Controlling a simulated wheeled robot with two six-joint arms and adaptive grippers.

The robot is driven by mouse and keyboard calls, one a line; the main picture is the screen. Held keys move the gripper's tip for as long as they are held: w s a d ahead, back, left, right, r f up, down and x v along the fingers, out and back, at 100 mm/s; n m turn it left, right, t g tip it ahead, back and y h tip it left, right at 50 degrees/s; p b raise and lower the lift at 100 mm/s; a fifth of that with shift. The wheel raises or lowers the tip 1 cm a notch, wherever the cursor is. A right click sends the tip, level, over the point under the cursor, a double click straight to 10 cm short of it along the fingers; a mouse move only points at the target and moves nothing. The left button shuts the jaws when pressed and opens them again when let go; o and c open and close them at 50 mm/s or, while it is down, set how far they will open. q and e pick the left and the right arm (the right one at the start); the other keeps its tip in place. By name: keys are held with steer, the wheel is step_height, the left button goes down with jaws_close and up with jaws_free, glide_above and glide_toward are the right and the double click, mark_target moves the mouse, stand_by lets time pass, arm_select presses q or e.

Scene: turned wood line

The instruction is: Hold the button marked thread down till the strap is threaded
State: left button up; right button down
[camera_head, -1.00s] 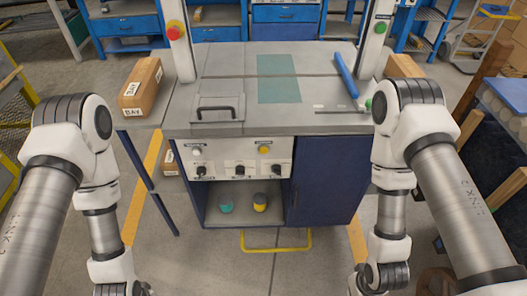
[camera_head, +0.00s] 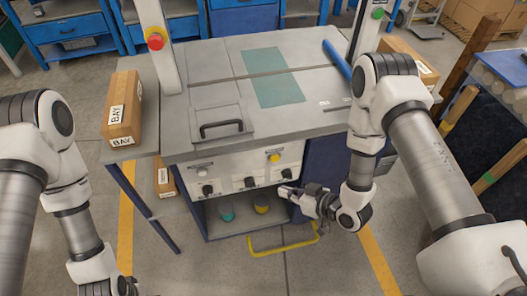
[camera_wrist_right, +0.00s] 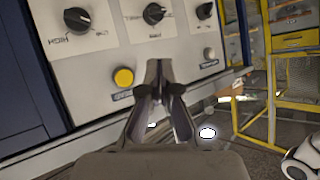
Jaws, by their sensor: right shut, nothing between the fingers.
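The control panel (camera_head: 230,178) on the bench front has a pale button (camera_head: 201,168), a yellow button (camera_head: 274,157) and dark knobs (camera_head: 250,182). The yellow button also shows in the right wrist view (camera_wrist_right: 123,77), as does the pale button (camera_wrist_right: 208,53). Their labels are too blurred to read, so I cannot tell which is marked thread. My right gripper (camera_head: 284,190) is shut and empty, near the panel's lower right. In the right wrist view its fingertips (camera_wrist_right: 163,88) appear between the two buttons, not visibly pressing either. My left gripper is out of view. I cannot make out a strap.
The bench top (camera_head: 310,110) carries a hinged plate with a black handle (camera_head: 221,128), a teal patch (camera_head: 278,89) and a blue bar (camera_head: 337,60). A red button (camera_head: 156,38) is on the left post. A yellow rail (camera_head: 285,245) sits low in front.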

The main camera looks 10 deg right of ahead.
mark_target(275, 159)
steer(key=w+b, duration=0.2)
steer(key=w, duration=0.6)
stand_by(0.4)
steer(key=shift+w+d, duration=0.1)
steer(key=shift+w, duration=0.15)
stand_by(1.1)
steer(key=shift+w, duration=0.25)
steer(key=shift+w+b, duration=0.3)
steer(key=shift+w, duration=0.1)
stand_by(1.5)
steer(key=shift+s, duration=0.8)
